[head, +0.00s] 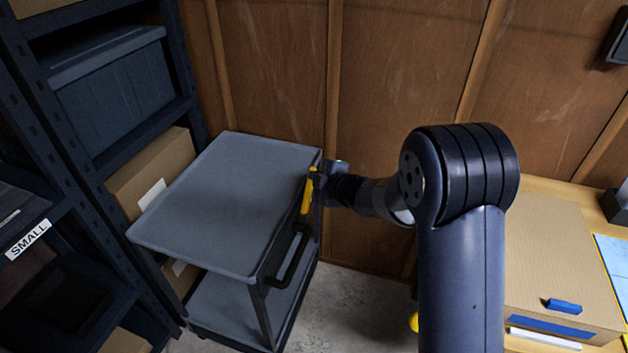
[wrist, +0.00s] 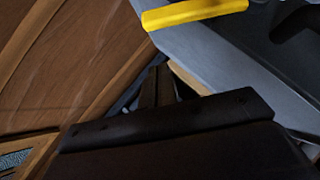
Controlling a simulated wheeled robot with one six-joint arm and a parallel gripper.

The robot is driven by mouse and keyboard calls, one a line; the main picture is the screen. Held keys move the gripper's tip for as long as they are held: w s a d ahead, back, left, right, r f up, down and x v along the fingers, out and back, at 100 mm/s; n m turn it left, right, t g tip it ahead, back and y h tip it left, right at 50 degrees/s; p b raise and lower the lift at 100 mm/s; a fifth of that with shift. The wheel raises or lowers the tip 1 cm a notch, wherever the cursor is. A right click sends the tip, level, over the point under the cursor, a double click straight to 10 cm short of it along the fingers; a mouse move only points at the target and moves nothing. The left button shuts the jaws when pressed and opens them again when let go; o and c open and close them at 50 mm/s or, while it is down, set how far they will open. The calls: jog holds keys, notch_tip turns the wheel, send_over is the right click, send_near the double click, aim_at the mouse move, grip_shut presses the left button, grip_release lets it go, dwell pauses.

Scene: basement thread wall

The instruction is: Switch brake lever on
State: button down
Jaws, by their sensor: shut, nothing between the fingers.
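The brake lever is a yellow bar (head: 307,192) at the right end of the grey two-shelf cart (head: 230,190), by its black push handle (head: 291,262). In the wrist view the yellow lever (wrist: 195,13) crosses the top edge, lying nearly level over the grey cart top. My gripper (head: 319,187) is just right of the lever in the head view. In the wrist view its dark fingertips (wrist: 157,76) are together and empty, below the lever with a gap in the picture. Whether they touch the cart's side cannot be told.
A dark shelf rack (head: 110,160) with a bin (head: 115,95) and cardboard boxes stands left of the cart. A wooden wall (head: 270,70) is behind. A cardboard box (head: 550,250) sits on a wooden table at right. Concrete floor (head: 345,310) shows between cart and table.

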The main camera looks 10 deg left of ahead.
jog(key=v, duration=0.7)
jog(key=shift+w+d, duration=0.1)
